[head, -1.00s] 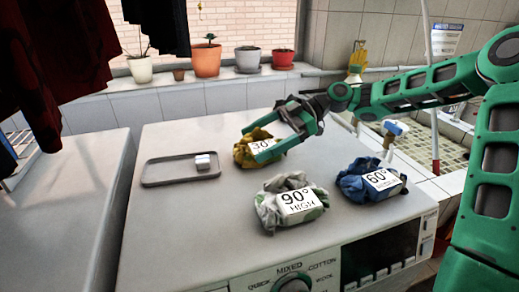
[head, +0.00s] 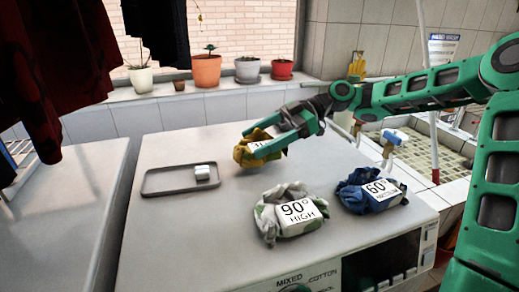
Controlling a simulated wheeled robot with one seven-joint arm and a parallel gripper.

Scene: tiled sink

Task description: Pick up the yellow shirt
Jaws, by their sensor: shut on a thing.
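The yellow shirt (head: 246,156) is a crumpled bundle with a white label, partly hidden by my gripper. It is at the back middle of the washing machine's top. My gripper (head: 268,146) reaches in from the right and is shut on the yellow shirt. Whether the shirt is clear of the surface is hard to tell.
A white and green bundle labelled 90° (head: 268,222) and a blue bundle labelled 60° (head: 353,192) lie nearer the front of the machine top (head: 190,235). A grey tray (head: 158,192) with a small white block (head: 202,172) is at left. Potted plants (head: 207,70) line the sill behind.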

